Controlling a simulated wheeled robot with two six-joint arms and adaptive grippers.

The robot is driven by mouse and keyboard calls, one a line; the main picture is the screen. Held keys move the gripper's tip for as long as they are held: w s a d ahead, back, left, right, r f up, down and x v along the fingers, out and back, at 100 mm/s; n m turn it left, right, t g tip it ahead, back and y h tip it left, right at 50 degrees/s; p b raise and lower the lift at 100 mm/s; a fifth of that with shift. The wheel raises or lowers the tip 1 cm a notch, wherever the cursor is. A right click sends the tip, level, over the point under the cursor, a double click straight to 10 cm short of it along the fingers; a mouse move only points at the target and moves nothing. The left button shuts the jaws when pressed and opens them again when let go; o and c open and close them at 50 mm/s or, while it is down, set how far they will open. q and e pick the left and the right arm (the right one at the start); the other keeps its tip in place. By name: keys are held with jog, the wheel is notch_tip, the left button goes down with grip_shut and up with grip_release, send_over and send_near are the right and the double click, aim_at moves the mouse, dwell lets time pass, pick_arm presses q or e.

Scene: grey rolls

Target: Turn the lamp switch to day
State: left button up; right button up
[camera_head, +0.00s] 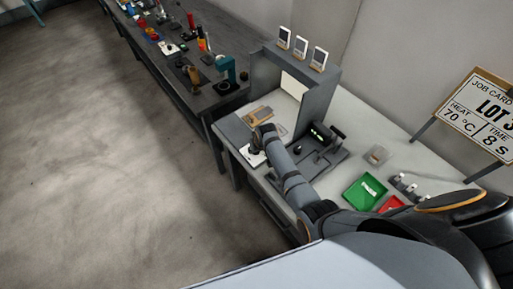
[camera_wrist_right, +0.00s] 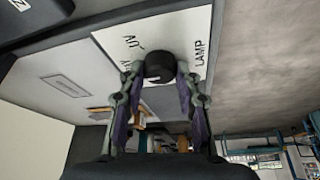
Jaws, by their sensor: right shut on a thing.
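The lamp switch is a black round knob (camera_wrist_right: 158,66) on a white plate (camera_wrist_right: 196,30) in the right wrist view. The plate carries the word LAMP and the letters UV; other lettering is partly hidden by the gripper. My right gripper (camera_wrist_right: 157,76) is shut on the knob, one finger on each side. A small pale mark shows on the knob; which label it points to I cannot tell. In the head view the plate (camera_head: 251,157) lies at the bench's left front edge, and my right gripper (camera_head: 260,142) covers the knob. My left gripper is not in view.
A grey booth (camera_head: 321,97) with several white devices on top stands behind the switch. A dark lever fixture (camera_head: 322,135), a green tray (camera_head: 363,191) and a red tray (camera_head: 391,204) are right of it. A job card (camera_head: 480,112) stands at the right. The floor at left is clear.

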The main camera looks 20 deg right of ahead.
dwell(0.3)
jog(key=o, duration=1.1)
jog(key=shift+o, duration=0.2)
jog(key=shift+r, duration=0.1)
jog(key=v, duration=1.1)
jog(key=shift+s+r, duration=0.15)
jog(key=shift+r, duration=0.25)
jog(key=shift+f, duration=0.1)
